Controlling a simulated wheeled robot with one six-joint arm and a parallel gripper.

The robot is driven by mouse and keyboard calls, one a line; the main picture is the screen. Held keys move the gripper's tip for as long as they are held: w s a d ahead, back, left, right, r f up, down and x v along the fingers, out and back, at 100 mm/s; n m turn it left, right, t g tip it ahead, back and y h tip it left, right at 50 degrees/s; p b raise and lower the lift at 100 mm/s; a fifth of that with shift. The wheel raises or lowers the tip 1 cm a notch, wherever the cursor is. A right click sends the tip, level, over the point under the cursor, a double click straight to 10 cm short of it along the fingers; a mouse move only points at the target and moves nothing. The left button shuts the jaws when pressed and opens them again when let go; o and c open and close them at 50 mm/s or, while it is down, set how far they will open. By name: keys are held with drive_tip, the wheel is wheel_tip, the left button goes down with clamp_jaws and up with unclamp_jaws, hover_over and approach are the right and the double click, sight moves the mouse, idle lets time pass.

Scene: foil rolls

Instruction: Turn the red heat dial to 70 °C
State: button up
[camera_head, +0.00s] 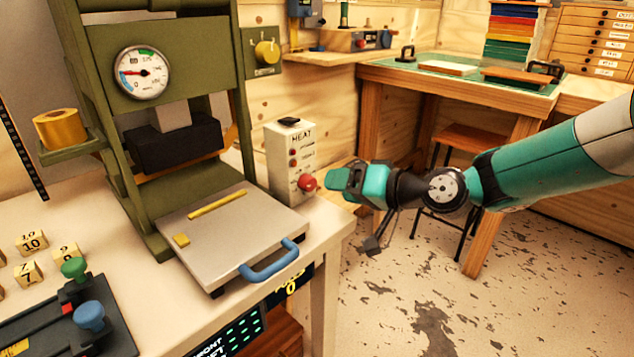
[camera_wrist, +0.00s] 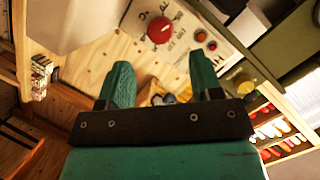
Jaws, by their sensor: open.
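The red heat dial (camera_head: 307,183) sits low on the front of a cream control box (camera_head: 283,160) marked HEAT, at the right end of the bench. In the wrist view the dial (camera_wrist: 160,29) shows ahead of the fingertips, with printed markings around it that are too small to read. My gripper (camera_head: 338,186) is open and empty, just right of the dial in the head view. In the wrist view its two green fingers (camera_wrist: 158,82) stand apart, with a gap between them and the dial. Nothing hides the dial in the wrist view.
A green press with a gauge (camera_head: 142,73) stands left of the box. Its metal plate (camera_head: 238,240) has a blue handle (camera_head: 268,260) at the bench's front edge. A wooden table (camera_head: 470,90) stands behind my arm.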

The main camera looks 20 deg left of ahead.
sight(312, 184)
drive_tip(key=x, duration=0.6)
drive_tip(key=shift+w+a, duration=0.1)
drive_tip(key=shift+a, duration=0.2)
drive_tip(key=c, duration=0.9)
